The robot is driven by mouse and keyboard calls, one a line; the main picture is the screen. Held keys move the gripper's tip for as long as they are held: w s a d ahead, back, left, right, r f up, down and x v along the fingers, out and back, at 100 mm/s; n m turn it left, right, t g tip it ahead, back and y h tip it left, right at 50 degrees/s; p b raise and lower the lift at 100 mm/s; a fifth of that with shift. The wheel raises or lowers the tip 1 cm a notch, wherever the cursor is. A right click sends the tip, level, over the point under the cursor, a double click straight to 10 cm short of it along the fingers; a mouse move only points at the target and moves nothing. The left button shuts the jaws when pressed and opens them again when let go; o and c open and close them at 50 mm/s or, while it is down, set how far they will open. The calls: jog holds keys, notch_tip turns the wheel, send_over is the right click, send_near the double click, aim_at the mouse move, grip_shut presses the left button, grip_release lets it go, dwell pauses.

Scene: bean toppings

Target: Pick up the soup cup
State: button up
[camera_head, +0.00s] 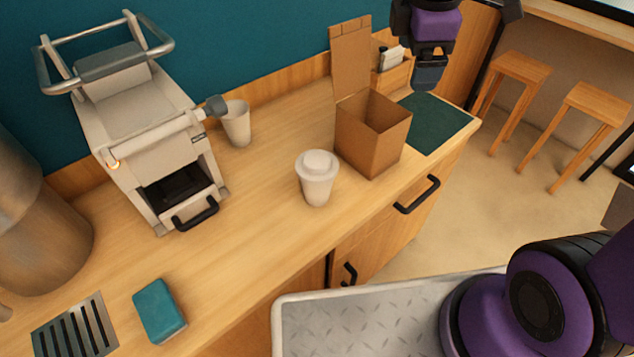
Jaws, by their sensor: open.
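A white cup with a domed lid (317,180) stands upright on the wooden counter, left of an open cardboard box. A second pale cup (237,124) stands further back beside the grey machine and shows no lid. The frame does not make plain which of the two is the soup cup. My gripper (430,76) is at the top right, above the dark green mat and to the right of the box's raised flap. It is open, holds nothing that I can see, and is well apart from both cups.
The open cardboard box (367,146) stands right of the lidded cup. The grey machine (150,140) with handles stands at left. A teal sponge (159,311) and a slotted drain (75,332) are in front. The dark green mat (436,122) lies clear. Counter around the lidded cup is free.

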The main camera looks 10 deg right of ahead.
jog(key=w+a+f+n+g, duration=0.1)
jog(key=w+a+f+n, duration=0.3)
jog(key=a+f+n, duration=0.45)
jog(key=n+g+y, duration=0.1)
jog(key=n+g, duration=0.1)
jog(key=n, duration=0.5)
send_over(317, 158)
notch_tip(317, 158, down, 10)
jog(key=shift+w+d+f, duration=0.1)
jog(key=shift+w+f, duration=0.05)
jog(key=shift+f, duration=0.05)
jog(key=f, duration=0.4)
jog(key=shift+s+f, duration=0.15)
jog(key=shift+s, duration=0.15)
jog(key=shift+f, duration=0.45)
jog(key=shift+w, duration=0.1)
jog(key=c, duration=0.9)
